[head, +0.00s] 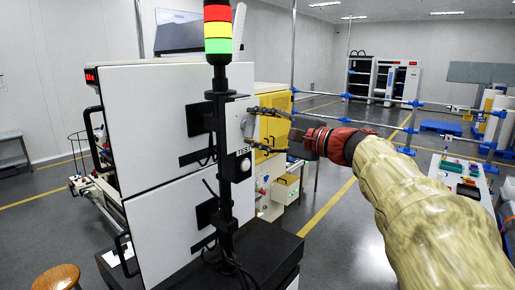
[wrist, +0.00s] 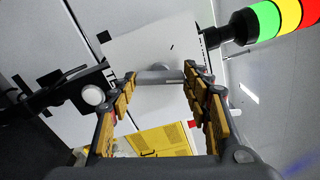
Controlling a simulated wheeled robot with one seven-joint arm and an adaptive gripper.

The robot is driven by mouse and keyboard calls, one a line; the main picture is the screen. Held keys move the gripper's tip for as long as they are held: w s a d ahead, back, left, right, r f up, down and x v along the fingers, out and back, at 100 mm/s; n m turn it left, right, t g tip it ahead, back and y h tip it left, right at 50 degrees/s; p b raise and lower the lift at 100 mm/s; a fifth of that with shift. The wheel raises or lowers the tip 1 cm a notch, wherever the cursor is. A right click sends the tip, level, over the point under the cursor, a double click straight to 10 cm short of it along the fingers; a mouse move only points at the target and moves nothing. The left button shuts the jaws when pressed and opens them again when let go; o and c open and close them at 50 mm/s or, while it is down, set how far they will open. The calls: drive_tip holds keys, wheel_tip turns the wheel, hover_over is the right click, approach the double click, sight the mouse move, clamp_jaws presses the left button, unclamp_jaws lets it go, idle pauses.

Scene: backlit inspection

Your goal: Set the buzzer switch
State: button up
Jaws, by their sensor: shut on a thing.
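The buzzer switch looks like a grey rounded lever or knob (wrist: 160,77) on a light panel, and it lies between my fingertips in the wrist view. In the head view the switch (head: 247,126) shows small and partly hidden beside the black lamp pole. My gripper (head: 251,124) reaches in from the right with its two fingers spread around the switch. In the wrist view my gripper (wrist: 161,74) has its tips at both ends of the grey part, shut on it. The switch's exact setting cannot be read.
A signal tower (head: 218,30) with red, yellow and green sections stands just left of my gripper. A round white button (wrist: 93,95) is beside the switch. A white cabinet (head: 150,110) is at left, a yellow unit (head: 275,100) behind.

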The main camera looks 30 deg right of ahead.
drive_tip(key=shift+f+n+b, duration=0.2)
drive_tip(key=shift+n+b, duration=6)
drive_tip(key=shift+b, duration=2.95)
drive_tip(key=o, duration=1.2)
drive_tip(key=shift+r, duration=0.15)
drive_tip(key=shift+c, duration=0.2)
drive_tip(key=shift+s, duration=0.1)
drive_tip(key=v, duration=1.1)
drive_tip(key=shift+s, duration=0.4)
drive_tip(key=shift+d, duration=0.1)
